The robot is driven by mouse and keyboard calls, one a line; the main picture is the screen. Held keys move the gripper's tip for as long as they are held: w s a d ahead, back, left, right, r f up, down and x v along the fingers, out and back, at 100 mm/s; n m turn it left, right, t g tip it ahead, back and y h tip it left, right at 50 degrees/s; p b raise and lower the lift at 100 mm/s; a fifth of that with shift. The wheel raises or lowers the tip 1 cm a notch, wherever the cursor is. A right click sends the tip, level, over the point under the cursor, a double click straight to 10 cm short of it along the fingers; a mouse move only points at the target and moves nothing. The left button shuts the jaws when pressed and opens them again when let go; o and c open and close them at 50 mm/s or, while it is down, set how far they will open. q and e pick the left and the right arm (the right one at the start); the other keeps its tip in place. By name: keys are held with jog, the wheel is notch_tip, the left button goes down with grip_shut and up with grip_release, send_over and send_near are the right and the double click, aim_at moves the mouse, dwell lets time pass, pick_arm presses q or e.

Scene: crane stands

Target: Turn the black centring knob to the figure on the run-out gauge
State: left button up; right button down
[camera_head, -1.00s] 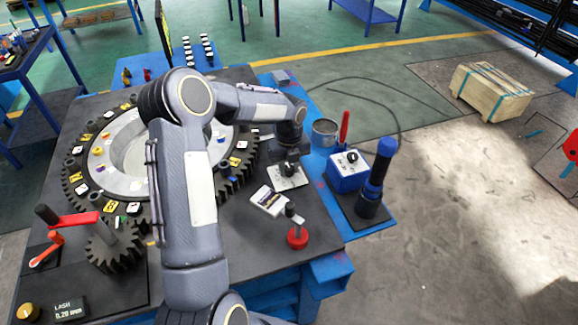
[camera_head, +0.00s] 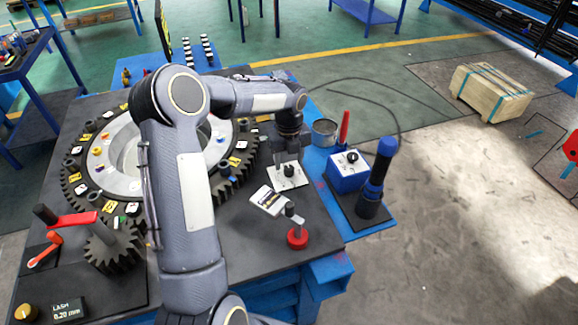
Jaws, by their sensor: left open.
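The black centring knob (camera_head: 289,171) stands on a small white plate (camera_head: 291,184) on the dark table, right of the big gear ring. My left gripper (camera_head: 288,160) points down from my arm right over the knob, with its fingers apart. The fingers hide part of the knob's top; I cannot tell if they touch it. I cannot make out a run-out gauge with a readable figure. A small display (camera_head: 68,310) at the front left reads LASH 0.20 mm. My right gripper is not in view.
A booklet (camera_head: 269,200) and a red-based stand (camera_head: 298,236) are in front of the plate. A blue box (camera_head: 348,178), a metal cup (camera_head: 325,131) and a black-and-blue post (camera_head: 376,180) are to the right. The gear ring (camera_head: 95,195) carries several small tags.

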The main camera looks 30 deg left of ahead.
aim_at(289, 167)
pick_arm(q)
jog(key=shift+r, duration=2.25)
